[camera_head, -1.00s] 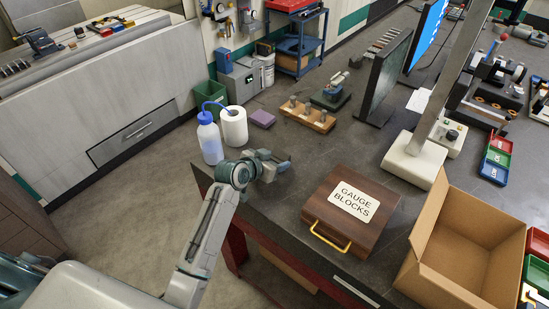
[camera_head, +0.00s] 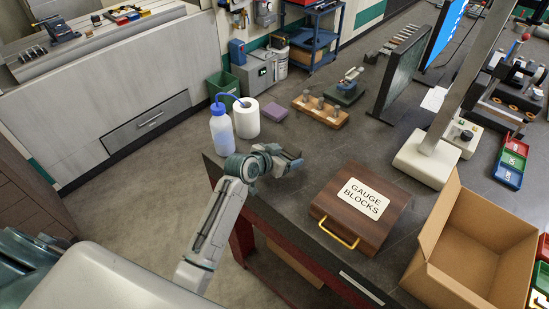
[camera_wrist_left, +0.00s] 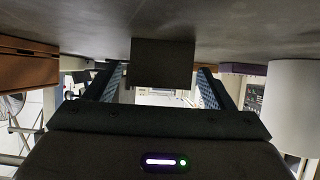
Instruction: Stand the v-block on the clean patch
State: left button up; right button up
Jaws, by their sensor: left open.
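My left gripper (camera_head: 289,160) is over the near left part of the dark bench top, between the white roll and the gauge blocks case. Its fingers stand apart with nothing gripped in the left wrist view (camera_wrist_left: 157,85). A dark, square-faced block (camera_wrist_left: 163,62), probably the v-block, shows there against the bench top, which appears upside down. It lies between the finger lines, ahead of the gripper; I cannot tell how deep it is between them. In the head view I cannot make it out beside the gripper. I cannot pick out the clean patch. My right gripper is not in view.
A wooden gauge blocks case (camera_head: 360,208) and an open cardboard box (camera_head: 478,245) stand to the right. A blue-capped bottle (camera_head: 221,135), a white roll (camera_head: 246,119), a purple block (camera_head: 275,112) and a wooden holder (camera_head: 320,112) lie beyond the gripper.

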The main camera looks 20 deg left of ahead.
pick_arm(q)
jog(key=b+v, duration=0.2)
jog(key=v, duration=0.8)
jog(key=shift+s+a+f+b, duration=0.1)
jog(key=shift+s+b, duration=0.1)
jog(key=shift+b, duration=0.1)
jog(key=shift+s+a+r, duration=0.15)
jog(key=shift+s+r, duration=0.15)
jog(key=shift+s, duration=0.15)
